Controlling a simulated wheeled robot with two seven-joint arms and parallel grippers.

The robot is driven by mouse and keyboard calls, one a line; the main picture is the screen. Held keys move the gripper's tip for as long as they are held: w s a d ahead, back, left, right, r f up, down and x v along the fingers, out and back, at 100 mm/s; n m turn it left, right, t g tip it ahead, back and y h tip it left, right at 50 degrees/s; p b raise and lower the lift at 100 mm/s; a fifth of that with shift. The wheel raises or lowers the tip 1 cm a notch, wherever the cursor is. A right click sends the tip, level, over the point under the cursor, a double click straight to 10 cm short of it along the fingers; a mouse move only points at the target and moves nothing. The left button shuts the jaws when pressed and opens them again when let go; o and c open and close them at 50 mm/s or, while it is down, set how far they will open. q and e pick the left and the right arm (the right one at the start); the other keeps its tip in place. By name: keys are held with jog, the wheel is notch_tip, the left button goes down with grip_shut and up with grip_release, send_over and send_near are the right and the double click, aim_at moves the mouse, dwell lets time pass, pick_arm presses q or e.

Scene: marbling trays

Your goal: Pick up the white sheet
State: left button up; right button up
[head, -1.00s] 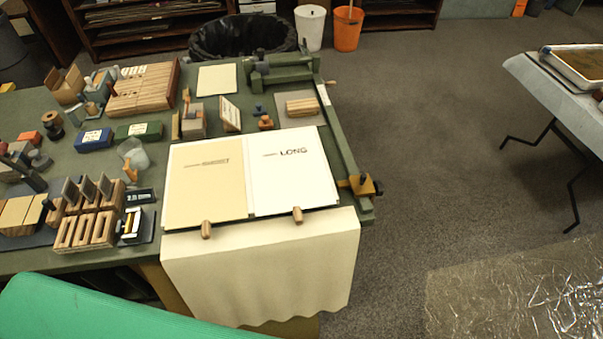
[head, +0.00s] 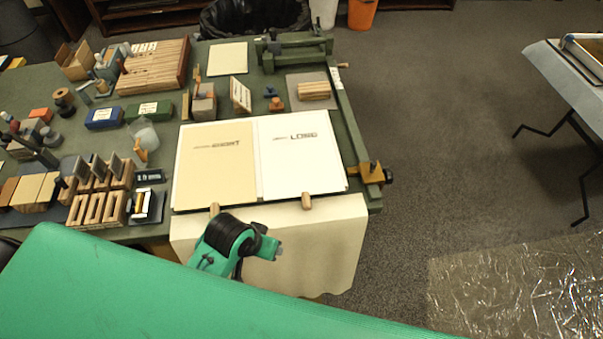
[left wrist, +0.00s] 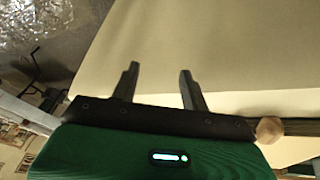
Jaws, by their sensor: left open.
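The white sheet (head: 303,155), marked "LONG", lies flat on the right half of a dark-edged board at the table's front. A cream sheet (head: 215,165) with dark lettering lies left of it. My left gripper (head: 262,246) is in front of the table edge, before the hanging cream cloth, nearer than the board and apart from the white sheet. In the left wrist view its two fingers (left wrist: 156,82) are spread with nothing between them, facing a broad cream surface. My right gripper is not in view.
Two wooden pegs (head: 307,201) stand at the board's front edge; one wooden peg shows in the left wrist view (left wrist: 269,129). A cream cloth (head: 325,240) hangs over the front. A green rail (head: 352,130) runs along the right side. Wooden blocks (head: 98,208) crowd the left.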

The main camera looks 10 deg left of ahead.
pick_arm(q)
jog(key=w+d+r+g+h, duration=0.2)
jog(key=w+d+r, duration=0.5)
jog(key=d+r, duration=0.35)
jog(key=n+g+y, duration=0.2)
jog(key=n+y, duration=0.2)
jog(key=n, duration=0.2)
send_near(306, 197)
notch_tip(306, 197, down, 3)
jog(key=shift+f+p, duration=0.1)
jog(key=shift+p, duration=0.25)
jog(key=f, duration=0.2)
jog(key=f+p, duration=0.1)
jog(key=f, duration=0.1)
jog(key=shift+s, duration=0.25)
jog(key=shift+f, duration=0.65)
grip_shut()
